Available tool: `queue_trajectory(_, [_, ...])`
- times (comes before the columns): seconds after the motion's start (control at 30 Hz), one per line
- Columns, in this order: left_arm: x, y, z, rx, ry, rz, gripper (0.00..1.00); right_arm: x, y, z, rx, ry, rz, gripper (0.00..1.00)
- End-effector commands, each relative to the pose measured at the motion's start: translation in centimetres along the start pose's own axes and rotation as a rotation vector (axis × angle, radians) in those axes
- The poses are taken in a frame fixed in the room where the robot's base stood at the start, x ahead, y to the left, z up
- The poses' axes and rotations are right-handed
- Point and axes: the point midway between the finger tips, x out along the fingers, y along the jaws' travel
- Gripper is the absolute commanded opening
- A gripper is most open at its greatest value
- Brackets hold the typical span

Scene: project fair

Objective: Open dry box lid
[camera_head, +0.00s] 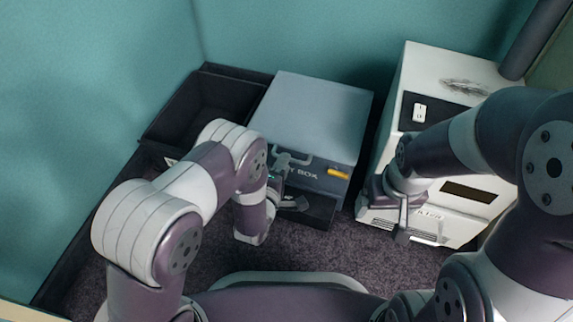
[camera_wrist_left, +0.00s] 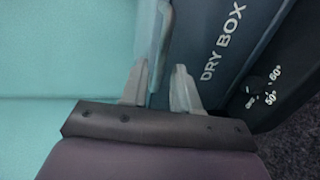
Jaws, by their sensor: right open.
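The dry box (camera_head: 325,180) stands in the middle of the head view, with "BOX" readable on its dark blue front. Its grey-blue lid (camera_head: 315,105) lies flat and looks closed. My left gripper (camera_head: 290,160) is at the upper front of the box, by the lid's front edge. In the left wrist view its two fingers (camera_wrist_left: 160,85) stand apart, one on each side of a thin grey-blue edge of the box (camera_wrist_left: 161,45). Whether they press on it I cannot tell. My right gripper (camera_head: 402,222) is open and empty, in front of the white machine, apart from the box.
A white machine (camera_head: 440,65) stands right of the box. A black open bin (camera_head: 200,105) is at the left, by the teal wall (camera_head: 90,90). An orange piece (camera_head: 338,173) is on the box front. A black dial panel (camera_wrist_left: 275,90) sits below the label. Dark carpet in front is clear.

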Motion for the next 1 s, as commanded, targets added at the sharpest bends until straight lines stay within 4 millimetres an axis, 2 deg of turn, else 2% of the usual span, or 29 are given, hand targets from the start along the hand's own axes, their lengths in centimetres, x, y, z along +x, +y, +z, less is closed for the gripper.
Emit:
queue_trajectory(0.03, [1.1,-0.5,0.0,-0.001,0.001,0.004,0.30,1.2,0.0,0.1,0.000,0.000,0.000,0.86])
queue_trajectory(0.2, [3.1,-0.2,0.0,0.001,0.000,0.000,0.30,2.1,0.0,0.2,0.000,0.000,0.000,0.86])
queue_trajectory(0.5, [3.4,0.1,0.0,0.002,0.000,-0.001,0.30,2.0,0.0,0.2,0.000,0.000,0.000,0.86])
queue_trajectory(0.6, [3.4,0.1,0.0,0.002,0.000,-0.001,0.00,2.0,0.0,0.2,0.000,0.000,0.000,0.86])
queue_trajectory(0.83, [3.3,0.4,0.0,0.002,0.000,-0.005,0.00,1.6,0.0,0.2,0.000,0.000,0.000,0.86])
queue_trajectory(1.0, [3.0,2.4,0.0,0.002,0.000,-0.039,0.00,-0.9,0.0,-0.1,0.000,0.000,0.000,0.86])
